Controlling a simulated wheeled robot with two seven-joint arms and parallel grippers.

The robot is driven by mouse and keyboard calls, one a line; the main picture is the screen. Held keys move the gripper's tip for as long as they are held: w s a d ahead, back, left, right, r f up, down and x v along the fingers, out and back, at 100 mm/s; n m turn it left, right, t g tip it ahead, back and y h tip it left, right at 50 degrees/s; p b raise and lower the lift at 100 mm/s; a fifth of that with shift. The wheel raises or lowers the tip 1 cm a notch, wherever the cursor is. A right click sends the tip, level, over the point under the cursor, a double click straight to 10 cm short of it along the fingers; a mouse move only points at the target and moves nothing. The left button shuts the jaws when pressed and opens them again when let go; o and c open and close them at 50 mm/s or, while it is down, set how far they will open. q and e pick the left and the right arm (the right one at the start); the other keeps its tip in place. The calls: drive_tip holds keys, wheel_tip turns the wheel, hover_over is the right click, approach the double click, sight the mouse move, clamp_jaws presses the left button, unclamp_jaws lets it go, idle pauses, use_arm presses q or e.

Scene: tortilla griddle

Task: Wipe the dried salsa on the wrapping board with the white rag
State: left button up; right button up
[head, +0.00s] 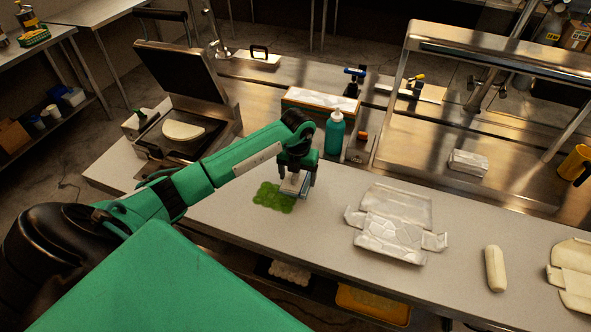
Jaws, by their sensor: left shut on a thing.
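My left gripper (297,184) is over the pale grey worktop, pointing down. It is shut on a small whitish piece, which looks like the white rag (291,184); the fingers hide part of it. A bright green patch (272,198), which looks like the dried salsa, lies on the worktop, the wrapping board (225,208), just left of and below the gripper. The held piece is at the patch's right edge; I cannot tell whether it touches the surface. My right gripper is not in view.
A teal bottle (334,133) stands behind the gripper, near a long box (318,101). Creased foil (395,238) lies to the right, then a rolled wrap (495,268). An open press (181,85) holding a tortilla (184,131) stands at back left. Worktop between patch and foil is clear.

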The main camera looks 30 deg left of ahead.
sight(298, 187)
use_arm(q)
drive_tip(key=shift+f+b, duration=0.45)
drive_tip(key=shift+b, duration=0.05)
drive_tip(key=shift+f+b, duration=1.45)
drive_tip(key=shift+f, duration=0.5)
drive_tip(key=shift+f+b, duration=0.5)
drive_tip(key=shift+f, duration=0.1)
drive_tip(key=o, duration=0.7)
drive_tip(key=shift+r, duration=0.35)
